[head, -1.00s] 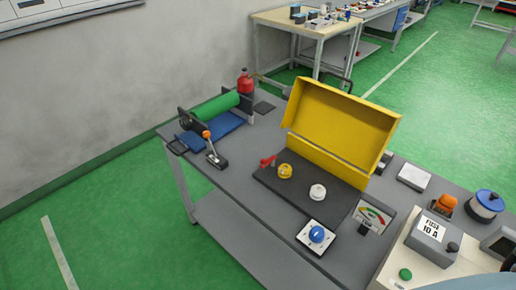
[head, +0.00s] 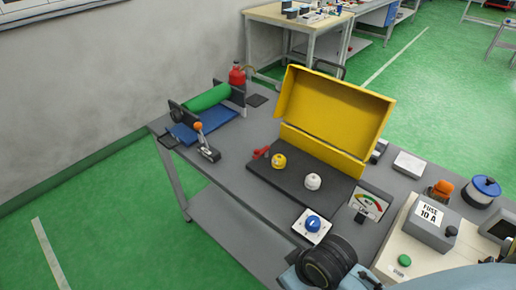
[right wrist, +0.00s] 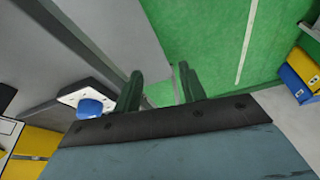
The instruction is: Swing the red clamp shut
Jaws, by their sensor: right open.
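A small red clamp-like piece (head: 261,153) lies at the left end of the dark base plate (head: 293,190) in front of the open yellow box (head: 333,115). It is too small to tell how far open it stands. My right arm shows at the bottom of the head view, but its fingertips do not. In the right wrist view my right gripper (right wrist: 160,88) is open with nothing between its fingers; the blue knob (right wrist: 90,108) on a white plate is left of them. The red piece is not seen there. My left gripper is not in view.
A lever with an orange knob (head: 198,127) stands left of the plate, by a green roller (head: 208,97). A yellow dome (head: 279,160) and a white dome (head: 312,181) sit on the plate. The fuse box (head: 431,221) is at right. Some grey tabletop (head: 233,175) is clear.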

